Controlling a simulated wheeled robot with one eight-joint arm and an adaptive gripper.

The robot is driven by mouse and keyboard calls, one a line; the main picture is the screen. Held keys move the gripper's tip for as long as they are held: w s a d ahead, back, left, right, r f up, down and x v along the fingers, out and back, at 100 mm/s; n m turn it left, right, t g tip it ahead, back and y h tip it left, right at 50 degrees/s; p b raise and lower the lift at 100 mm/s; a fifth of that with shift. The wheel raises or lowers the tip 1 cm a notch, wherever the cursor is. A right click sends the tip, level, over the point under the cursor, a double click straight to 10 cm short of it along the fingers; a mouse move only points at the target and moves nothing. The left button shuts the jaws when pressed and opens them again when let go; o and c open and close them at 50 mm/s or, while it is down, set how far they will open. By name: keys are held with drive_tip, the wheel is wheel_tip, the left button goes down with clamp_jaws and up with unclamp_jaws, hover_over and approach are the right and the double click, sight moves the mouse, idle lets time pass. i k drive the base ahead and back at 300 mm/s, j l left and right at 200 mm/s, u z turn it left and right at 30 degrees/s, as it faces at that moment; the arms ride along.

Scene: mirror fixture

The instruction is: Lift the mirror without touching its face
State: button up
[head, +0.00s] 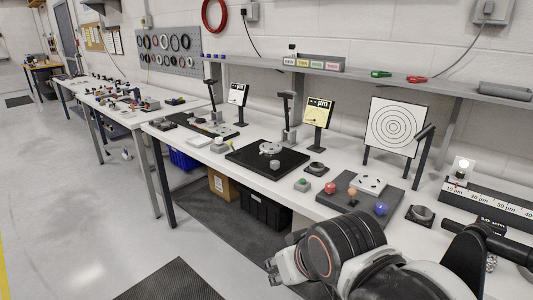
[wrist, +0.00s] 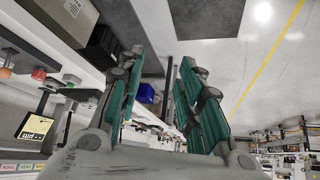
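I cannot surely tell which item is the mirror. A small round pale metal piece (head: 269,148) sits on a black plate (head: 250,158) on the white bench, and a small grey cylinder (head: 275,164) stands in front of it. Dark ring-shaped holders (head: 421,213) stand on the bench top. My gripper (head: 284,268) is in front of the bench, over the floor side, apart from all these items. In the wrist view my gripper (wrist: 160,62) has its teal-padded fingers spread with nothing between them.
A grey plate (head: 345,203) carries red, orange and blue balls. A ring target (head: 396,125) and a yellow display (head: 317,112) stand behind. A shelf (head: 360,82) runs above the bench. A black crate (head: 265,207) is below. The floor at left (head: 90,200) is clear.

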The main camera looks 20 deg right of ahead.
sight(318, 167)
drive_tip(key=i+j, duration=0.1)
drive_tip(key=i, duration=0.4)
drive_tip(key=i+z, duration=0.15)
drive_tip(key=i, duration=0.3)
drive_tip(key=j, duration=0.05)
